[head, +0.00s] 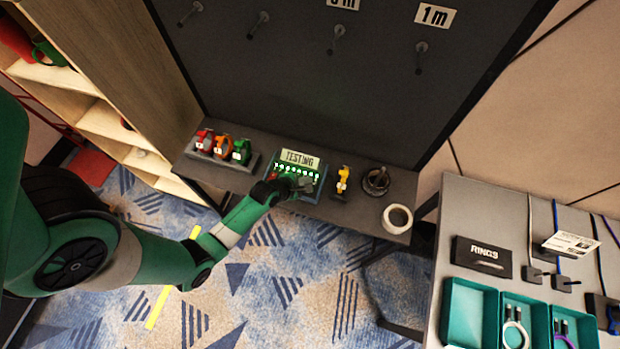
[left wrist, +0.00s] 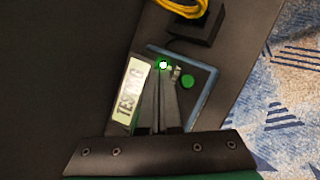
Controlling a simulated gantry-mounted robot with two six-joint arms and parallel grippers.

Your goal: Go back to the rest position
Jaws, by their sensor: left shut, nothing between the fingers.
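A green light and a green button (left wrist: 187,82) show near the fingertips. I cannot tell whether the fingers touch the box. My right gripper is not in view.
A dark hook panel (head: 300,70) rises behind. A grey table (head: 490,215) with teal trays stands right.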

